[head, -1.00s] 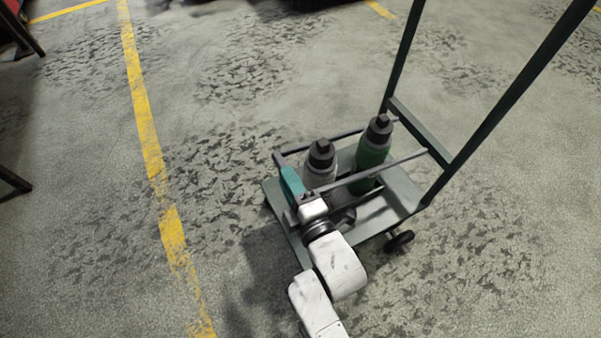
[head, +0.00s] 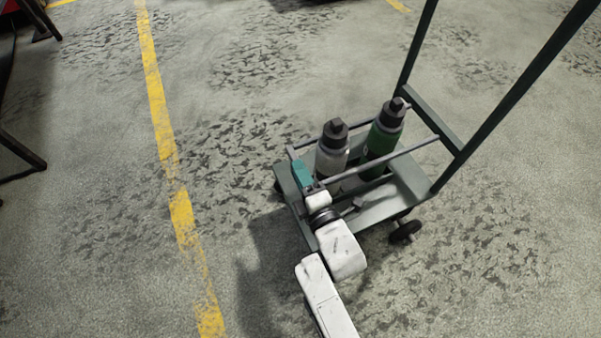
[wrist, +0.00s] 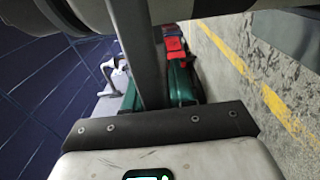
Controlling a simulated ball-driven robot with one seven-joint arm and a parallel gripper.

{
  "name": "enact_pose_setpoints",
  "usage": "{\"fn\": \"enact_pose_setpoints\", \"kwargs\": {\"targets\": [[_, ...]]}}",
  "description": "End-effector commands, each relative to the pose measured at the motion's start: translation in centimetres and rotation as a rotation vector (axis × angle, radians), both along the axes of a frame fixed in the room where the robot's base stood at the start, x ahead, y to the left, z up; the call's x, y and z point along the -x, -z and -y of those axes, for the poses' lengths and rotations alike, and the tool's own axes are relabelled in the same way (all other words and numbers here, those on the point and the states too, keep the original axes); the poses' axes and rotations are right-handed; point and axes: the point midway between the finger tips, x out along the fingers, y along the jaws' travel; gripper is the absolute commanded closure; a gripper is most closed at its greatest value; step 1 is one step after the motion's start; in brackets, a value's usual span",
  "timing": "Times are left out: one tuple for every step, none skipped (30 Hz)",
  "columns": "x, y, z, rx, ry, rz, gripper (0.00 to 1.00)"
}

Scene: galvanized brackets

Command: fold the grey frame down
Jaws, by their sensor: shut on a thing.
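The grey frame (head: 372,164) is a U of thin bars on the green cart, reaching from its upright handle out around two bottles. It sits low and about level, below the bottle tops. My gripper (head: 303,175), with teal fingers, is shut on the frame's near-left end bar, close to the front corner; the fingers hide part of that bar. In the wrist view the grey bar (wrist: 137,50) runs between the teal fingers. A grey-white bottle (head: 332,155) and a green bottle (head: 381,142) stand upright on the cart deck (head: 375,207).
The cart's tall handle (head: 510,98) rises at the right. A black wheel (head: 405,231) shows at its near right. A yellow floor line (head: 183,222) runs left of the cart, with open concrete around. Dark legs (head: 20,150) stand at the far left.

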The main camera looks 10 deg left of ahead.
Motion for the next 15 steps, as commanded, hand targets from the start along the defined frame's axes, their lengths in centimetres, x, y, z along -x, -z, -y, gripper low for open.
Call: {"fn": "enact_pose_setpoints", "kwargs": {"targets": [[0.02,0.93,0.25,0.007,0.004,-0.020,0.74],[0.03,0.94,0.25,0.007,0.004,-0.020,0.72],[0.03,0.93,0.24,0.007,0.004,-0.020,0.68],[0.05,0.92,0.24,0.007,0.004,-0.020,0.65],[0.05,0.91,0.23,0.006,0.004,-0.019,0.62],[0.05,0.88,0.22,0.006,0.004,-0.019,0.58],[0.06,0.85,0.21,0.006,0.003,-0.017,0.55],[0.07,0.81,0.20,0.006,0.003,-0.017,0.54],[0.06,0.76,0.19,0.005,0.003,-0.016,0.54],[0.06,0.73,0.17,0.005,0.003,-0.015,0.54],[0.06,0.69,0.16,0.005,0.002,-0.015,0.54],[0.06,0.65,0.14,0.005,0.002,-0.014,0.54],[0.07,0.62,0.14,0.004,0.002,-0.013,0.54],[0.09,0.59,0.15,0.004,0.002,-0.013,0.54],[0.17,0.54,0.20,0.004,0.002,-0.013,0.54]]}}
